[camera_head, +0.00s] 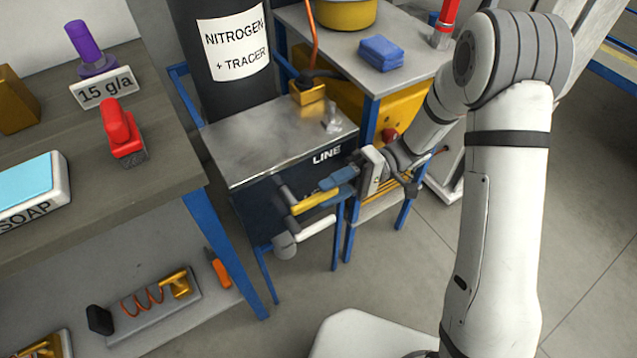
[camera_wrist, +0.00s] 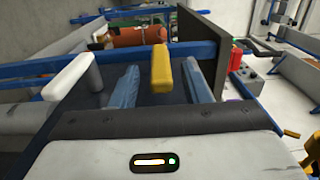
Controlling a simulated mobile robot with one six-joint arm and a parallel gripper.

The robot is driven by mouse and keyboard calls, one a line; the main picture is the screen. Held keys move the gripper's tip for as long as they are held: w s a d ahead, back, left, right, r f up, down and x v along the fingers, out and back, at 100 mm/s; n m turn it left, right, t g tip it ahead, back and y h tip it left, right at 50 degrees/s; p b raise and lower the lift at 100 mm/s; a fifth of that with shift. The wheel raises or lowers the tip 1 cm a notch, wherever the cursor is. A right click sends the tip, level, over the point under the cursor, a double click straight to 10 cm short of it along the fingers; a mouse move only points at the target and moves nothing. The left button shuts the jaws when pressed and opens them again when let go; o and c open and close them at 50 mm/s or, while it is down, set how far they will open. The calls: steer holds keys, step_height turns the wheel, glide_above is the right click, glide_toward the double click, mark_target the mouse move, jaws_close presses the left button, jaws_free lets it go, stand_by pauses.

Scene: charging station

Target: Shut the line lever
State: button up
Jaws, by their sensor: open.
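In the wrist view, the yellow lever (camera_wrist: 161,69) shows between the two spread fingers, with gaps on both sides. The white lever (camera_wrist: 70,77) is left of the left finger. I cannot tell which lever the LINE label belongs to.
A dark nitrogen cylinder (camera_head: 215,90) stands behind the box. A workbench (camera_head: 170,165) with a red-handled item (camera_head: 121,133) is at the left. A second table (camera_head: 335,50) stands behind at right. The floor in front (camera_head: 400,270) is partly free.

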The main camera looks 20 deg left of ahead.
steer(key=p+v, duration=0.1)
steer(key=v, duration=0.6)
steer(key=shift+w+d, duration=0.3)
steer(key=s+d+r+m+t+h+p, duration=0.3)
steer(key=d+r+t+p, duration=0.2)
steer(key=r, duration=0.6)
steer(key=s+d+r+m+t+h+p, duration=0.3)
steer(key=d+r+t+p, duration=0.3)
steer(key=d+r+p, duration=0.4)
steer(key=s+d+r+m+t+h+p, duration=0.3)
steer(key=d+r+p, duration=0.5)
steer(key=r, duration=0.5)
steer(key=m+t+h+p, duration=0.1)
steer(key=t+h, duration=0.1)
steer(key=t, duration=0.1)
steer(key=shift+m+p, duration=0.3)
steer(key=shift+p, duration=0.05)
